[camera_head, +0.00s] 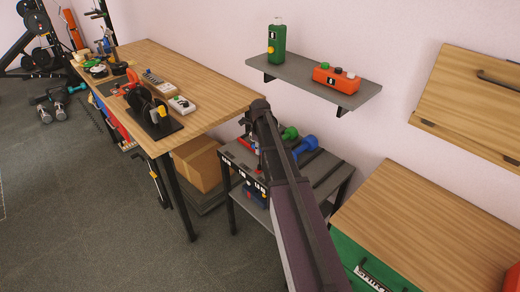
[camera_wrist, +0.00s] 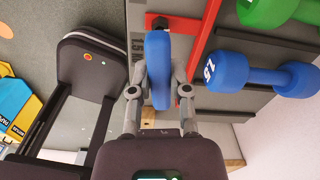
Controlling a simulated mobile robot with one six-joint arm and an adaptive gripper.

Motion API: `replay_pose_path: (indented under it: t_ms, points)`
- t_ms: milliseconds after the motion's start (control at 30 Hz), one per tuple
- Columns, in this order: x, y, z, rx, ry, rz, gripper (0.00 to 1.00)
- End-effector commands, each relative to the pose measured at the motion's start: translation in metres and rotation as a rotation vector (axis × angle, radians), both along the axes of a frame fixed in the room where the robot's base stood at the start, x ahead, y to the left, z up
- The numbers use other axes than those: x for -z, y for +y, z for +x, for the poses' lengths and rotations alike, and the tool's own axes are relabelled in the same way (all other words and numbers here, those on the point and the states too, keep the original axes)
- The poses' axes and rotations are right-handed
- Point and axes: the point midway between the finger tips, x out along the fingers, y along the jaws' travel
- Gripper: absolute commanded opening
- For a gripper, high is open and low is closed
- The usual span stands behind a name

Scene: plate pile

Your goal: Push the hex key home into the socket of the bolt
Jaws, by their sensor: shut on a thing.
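My gripper (camera_wrist: 160,90) is shut on a blue rounded handle (camera_wrist: 158,55) in the wrist view. I take this handle to be the hex key's grip. Its shaft is hidden beneath the handle, so I cannot tell how it stands to any socket. A dark bolt-like head (camera_wrist: 154,21) shows beside the handle's far end, against a red bar (camera_wrist: 190,28). Whether this is the bolt of the task is unclear. In the head view my arm covers most of the gripper and the handle.
A blue dumbbell (camera_wrist: 259,76) and a green dumbbell (camera_wrist: 280,10) lie close to the right on the dark rack (camera_head: 325,176). A workbench (camera_head: 215,88) stands left, a wall shelf (camera_head: 300,80) hangs behind, and a wood-topped cabinet (camera_head: 420,225) stands right.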

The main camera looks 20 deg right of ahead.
Motion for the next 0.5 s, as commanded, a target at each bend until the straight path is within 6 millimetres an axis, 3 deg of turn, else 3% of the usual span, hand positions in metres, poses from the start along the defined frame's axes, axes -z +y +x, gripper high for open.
replay_pose_path:
  t_ms: [500]
  points:
    - [0.016,0.000,0.000,0.000,0.000,0.000,0.00]
